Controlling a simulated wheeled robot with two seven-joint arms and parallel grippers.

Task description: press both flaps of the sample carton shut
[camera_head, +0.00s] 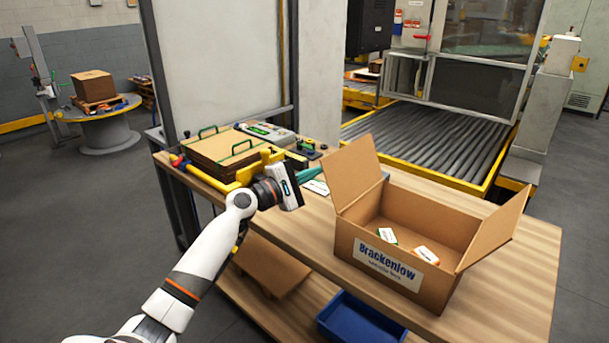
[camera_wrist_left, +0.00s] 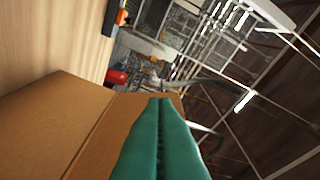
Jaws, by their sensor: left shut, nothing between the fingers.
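The sample carton (camera_head: 350,245) is an open brown box marked "Brackenlow", standing on the wooden workbench. Its left flap (camera_head: 355,172) stands up and leans outward. Its right flap (camera_head: 494,230) slants up and outward. Two small labelled packets (camera_head: 387,235) (camera_head: 427,254) lie inside. My left gripper (camera_head: 325,172) is left of the carton, its teal fingers pointing at the raised left flap; I cannot tell whether they touch it. In the left wrist view the green fingers (camera_wrist_left: 160,100) are closed together with nothing between them, beside brown cardboard (camera_wrist_left: 60,115). My right gripper is not in view.
A stack of flat cardboard (camera_head: 222,148) in a yellow-cornered holder and a grey device (camera_head: 265,132) sit at the bench's back left. A blue bin (camera_head: 360,320) is on the lower shelf. A roller conveyor (camera_head: 430,140) lies behind. The bench (camera_head: 525,290) is bare right of the carton.

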